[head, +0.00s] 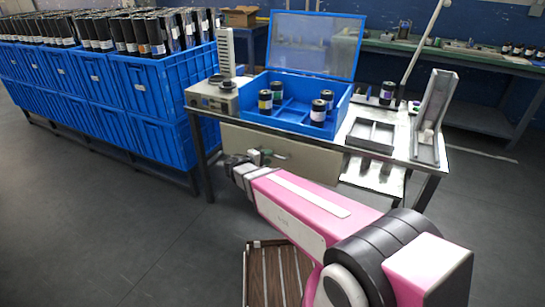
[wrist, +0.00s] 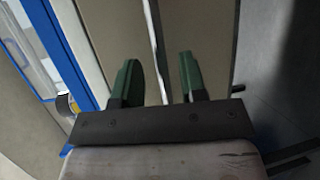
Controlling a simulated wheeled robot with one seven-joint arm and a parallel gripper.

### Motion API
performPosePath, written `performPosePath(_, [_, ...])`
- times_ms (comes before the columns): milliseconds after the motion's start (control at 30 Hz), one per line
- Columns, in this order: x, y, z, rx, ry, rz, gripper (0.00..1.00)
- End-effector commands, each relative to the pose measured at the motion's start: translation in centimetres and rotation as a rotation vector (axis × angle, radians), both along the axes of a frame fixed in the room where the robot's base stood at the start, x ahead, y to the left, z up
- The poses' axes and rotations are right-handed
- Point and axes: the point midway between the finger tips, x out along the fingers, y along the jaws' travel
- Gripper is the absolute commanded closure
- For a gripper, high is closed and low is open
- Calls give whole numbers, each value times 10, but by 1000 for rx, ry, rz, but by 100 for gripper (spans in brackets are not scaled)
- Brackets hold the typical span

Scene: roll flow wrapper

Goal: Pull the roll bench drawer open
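The roll bench (head: 392,150) stands in the middle of the head view. Its drawer (head: 312,162) has a wide beige front under the tabletop, and looks shut. My gripper (head: 262,157) is at the left half of that front. In the wrist view my gripper (wrist: 160,78) has its two green fingers apart, with a thin pale bar (wrist: 156,45), seemingly the drawer handle, running between them. I see a gap between the bar and each finger. My gripper hides most of the handle in the head view.
An open blue case (head: 290,122) with several dark rolls stands on the bench, beside a grey tray (head: 371,135) and a grey device (head: 212,97). Blue crates (head: 165,80) line the left. A slatted brown crate (head: 277,272) sits below my arm. Floor at left is clear.

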Motion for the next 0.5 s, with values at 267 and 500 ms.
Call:
performPosePath(267, [17, -23, -6, 0, 0, -1, 61])
performPosePath(500, [19, -26, -6, 0, 0, 0, 61])
